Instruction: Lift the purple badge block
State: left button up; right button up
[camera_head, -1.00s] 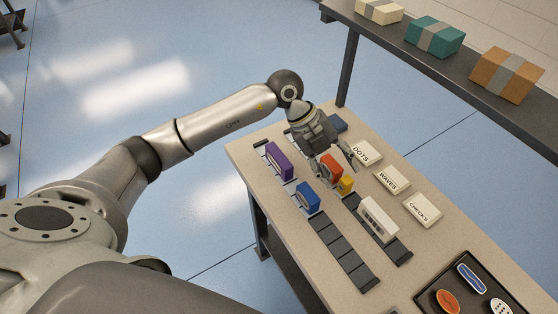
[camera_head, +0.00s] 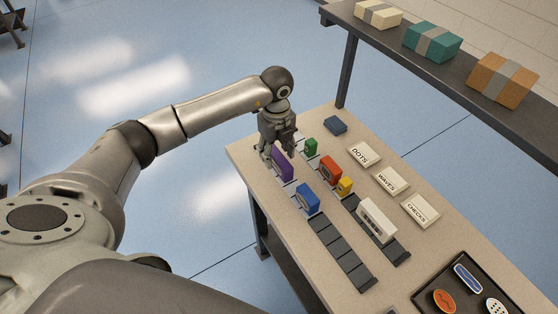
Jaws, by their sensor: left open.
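The purple badge block (camera_head: 282,165) stands upright on the left rail of the table, near its far left end. My left gripper (camera_head: 278,156) points down at the block, with its fingers beside the block's upper part. The fingers are open, and they hide part of the block's top and far end. I cannot tell whether they touch it. My right gripper is not in view.
A blue block (camera_head: 308,198) stands nearby on the same rail. Green (camera_head: 311,147), red (camera_head: 330,170), yellow (camera_head: 345,187) and white (camera_head: 376,221) blocks stand on the parallel rail. Lettered tiles (camera_head: 364,154) lie to the right. A black tray (camera_head: 426,298) sits at the near end.

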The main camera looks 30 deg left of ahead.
aim_at(279, 157)
pick_arm(q)
jog(key=f, duration=0.1)
jog(key=f+p, duration=0.2)
jog(key=f, duration=0.1)
jog(key=shift+w+d+f, duration=0.1)
jog(key=shift+w+d, duration=0.1)
jog(key=shift+d, duration=0.05)
jog(key=shift+f, duration=0.4)
jog(key=shift+c, duration=0.3)
jog(key=c, duration=1)
jog(key=shift+c, duration=0.3)
jog(key=shift+r, duration=0.15)
